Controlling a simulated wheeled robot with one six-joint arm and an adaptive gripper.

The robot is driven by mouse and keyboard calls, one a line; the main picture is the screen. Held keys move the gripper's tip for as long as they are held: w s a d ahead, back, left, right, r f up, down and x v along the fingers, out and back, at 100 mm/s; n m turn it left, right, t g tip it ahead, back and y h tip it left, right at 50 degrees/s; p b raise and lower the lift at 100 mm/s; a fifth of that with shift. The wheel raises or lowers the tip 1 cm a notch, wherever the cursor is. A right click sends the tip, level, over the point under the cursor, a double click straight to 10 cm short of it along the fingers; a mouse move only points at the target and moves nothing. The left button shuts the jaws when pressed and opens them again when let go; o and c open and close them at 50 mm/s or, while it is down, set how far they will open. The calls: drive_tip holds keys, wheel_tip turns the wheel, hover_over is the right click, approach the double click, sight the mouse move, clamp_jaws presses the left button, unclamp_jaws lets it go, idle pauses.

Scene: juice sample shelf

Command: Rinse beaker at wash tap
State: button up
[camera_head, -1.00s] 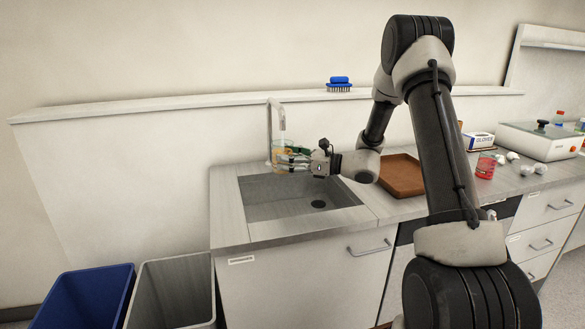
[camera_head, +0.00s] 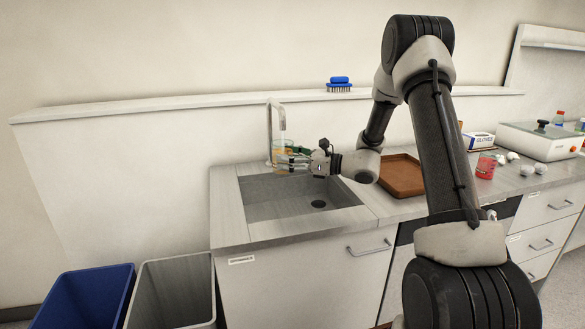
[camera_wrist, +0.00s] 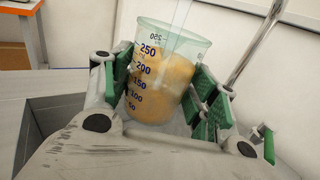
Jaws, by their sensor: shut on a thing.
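A clear beaker (camera_wrist: 167,72) with blue volume marks holds orange liquid, and a pale stream runs down into its mouth in the wrist view. My gripper (camera_wrist: 165,100) is shut on the beaker, with green-padded fingers on both sides. In the head view the beaker (camera_head: 279,152) is held by my gripper (camera_head: 290,160) above the back of the sink, under the spout of the wash tap (camera_head: 273,118). The sink (camera_head: 285,209) is a grey basin with a dark drain. The beaker looks close to upright in the head view.
A brown tray (camera_head: 402,177) lies right of the sink. A red-coloured beaker (camera_head: 487,166), a glove box (camera_head: 479,141) and a white device (camera_head: 541,141) stand farther right. A blue brush (camera_head: 339,84) rests on the ledge. Blue (camera_head: 92,298) and grey (camera_head: 174,291) bins stand front left.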

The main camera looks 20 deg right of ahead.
drive_tip(key=s+d, duration=0.1)
drive_tip(key=s, duration=1)
drive_tip(key=shift+d, duration=0.2)
